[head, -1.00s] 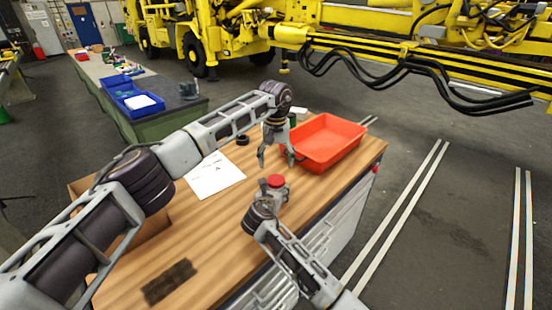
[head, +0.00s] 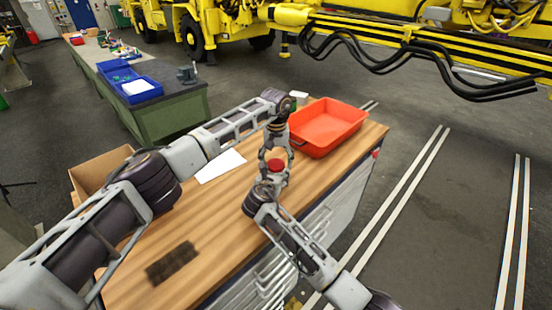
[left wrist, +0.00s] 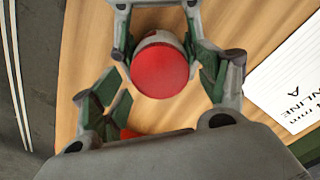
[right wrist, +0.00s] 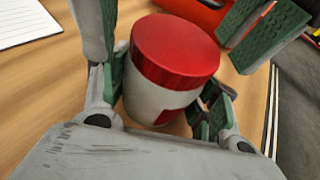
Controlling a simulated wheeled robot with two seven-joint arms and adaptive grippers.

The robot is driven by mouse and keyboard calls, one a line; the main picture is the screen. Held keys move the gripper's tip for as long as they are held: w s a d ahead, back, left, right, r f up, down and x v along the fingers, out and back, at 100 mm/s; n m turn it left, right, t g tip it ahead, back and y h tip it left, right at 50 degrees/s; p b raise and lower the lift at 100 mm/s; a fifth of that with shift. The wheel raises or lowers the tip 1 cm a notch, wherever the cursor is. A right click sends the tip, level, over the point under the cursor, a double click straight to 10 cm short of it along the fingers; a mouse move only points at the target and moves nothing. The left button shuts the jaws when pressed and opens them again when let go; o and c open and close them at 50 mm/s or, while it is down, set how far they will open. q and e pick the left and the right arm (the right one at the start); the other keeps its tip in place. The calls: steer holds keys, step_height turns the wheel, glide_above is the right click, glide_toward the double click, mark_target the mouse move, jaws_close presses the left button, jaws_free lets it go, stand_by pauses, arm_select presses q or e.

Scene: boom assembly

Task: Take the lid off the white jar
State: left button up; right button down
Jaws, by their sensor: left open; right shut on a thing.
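The white jar (right wrist: 150,100) with its red lid (right wrist: 176,48) stands on the wooden table, and the lid is on it. My right gripper (right wrist: 165,108) is shut around the jar's white body, below the lid. The red lid shows from above in the left wrist view (left wrist: 160,69) and in the head view (head: 275,165). My left gripper (left wrist: 160,80) is open over the jar, with its fingers on either side of the lid. I cannot tell whether they touch it.
A red tray (head: 327,128) stands on the table behind the jar. A white printed sheet (head: 220,166) lies to the left. A dark patch (head: 172,263) is near the table's front, and a cardboard box (head: 101,172) is at the left edge.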

arm_select(q)
steer(key=c, duration=1.1)
steer(key=shift+o, duration=0.2)
